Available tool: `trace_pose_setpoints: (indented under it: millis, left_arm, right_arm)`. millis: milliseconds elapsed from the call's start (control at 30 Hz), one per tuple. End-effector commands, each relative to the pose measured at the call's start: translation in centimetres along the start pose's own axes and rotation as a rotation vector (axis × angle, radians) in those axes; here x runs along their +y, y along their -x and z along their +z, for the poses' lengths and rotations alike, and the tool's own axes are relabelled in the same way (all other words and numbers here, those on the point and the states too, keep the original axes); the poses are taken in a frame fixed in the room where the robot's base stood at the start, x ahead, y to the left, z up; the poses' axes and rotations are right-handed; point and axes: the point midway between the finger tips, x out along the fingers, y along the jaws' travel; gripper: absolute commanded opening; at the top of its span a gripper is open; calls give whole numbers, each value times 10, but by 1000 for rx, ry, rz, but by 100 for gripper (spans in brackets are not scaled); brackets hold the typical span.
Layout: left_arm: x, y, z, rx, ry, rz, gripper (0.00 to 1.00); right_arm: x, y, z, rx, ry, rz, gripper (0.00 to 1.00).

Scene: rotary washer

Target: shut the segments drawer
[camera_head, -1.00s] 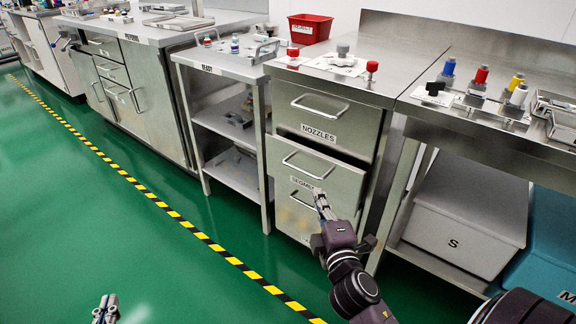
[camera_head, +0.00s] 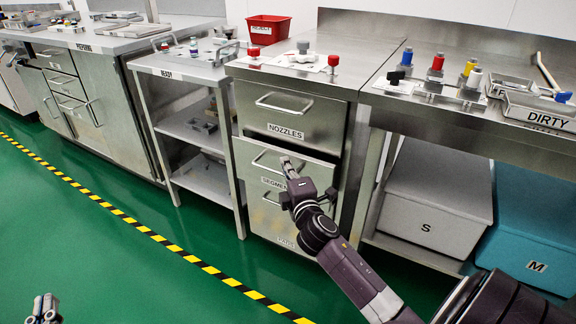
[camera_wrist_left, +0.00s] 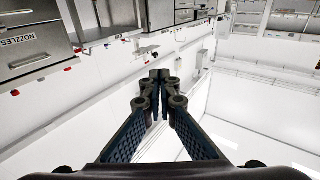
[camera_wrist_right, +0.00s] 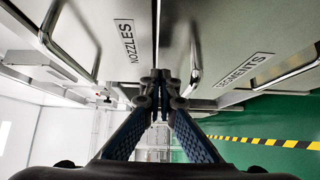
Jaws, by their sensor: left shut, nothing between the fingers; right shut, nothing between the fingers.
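The segments drawer (camera_head: 258,196) is the one under the nozzles drawer (camera_head: 290,118) in the steel cabinet. Its front appears to stand out slightly from the drawer above. Its label also shows in the right wrist view (camera_wrist_right: 244,70). My right gripper (camera_head: 287,163) is shut and empty, with its fingertips in front of the segments drawer's upper part, by its handle (camera_head: 262,160). I cannot tell whether they touch; the arm hides part of the front. My left gripper (camera_head: 45,306) is shut and empty, low at the left over the green floor, away from the cabinet.
A ready table (camera_head: 190,72) adjoins the cabinet on the left. A grey S bin (camera_head: 430,200) and a blue M bin (camera_head: 535,225) sit under the counter on the right. Red-knobbed parts (camera_head: 333,61) stand on the cabinet top. The floor in front is clear.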

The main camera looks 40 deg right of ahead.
Motion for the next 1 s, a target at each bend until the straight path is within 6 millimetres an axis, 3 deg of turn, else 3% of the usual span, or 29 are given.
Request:
trace_pose_setpoints:
  millis: [200,567,833,1000]
  left_arm:
    - [2,-1,-14,65,2,3,0]
    - [2,-1,-15,69,2,4,0]
    - [-2,2,14,-69,-1,-4,0]
    - [-2,3,21,-97,-2,-5,0]
  right_arm:
    - [0,-8,9,0,-1,0,0]
    - [0,-10,10,1,-1,-1,0]
    - [2,-25,25,-1,1,0,0]
    - [0,-27,28,0,-1,-1,0]
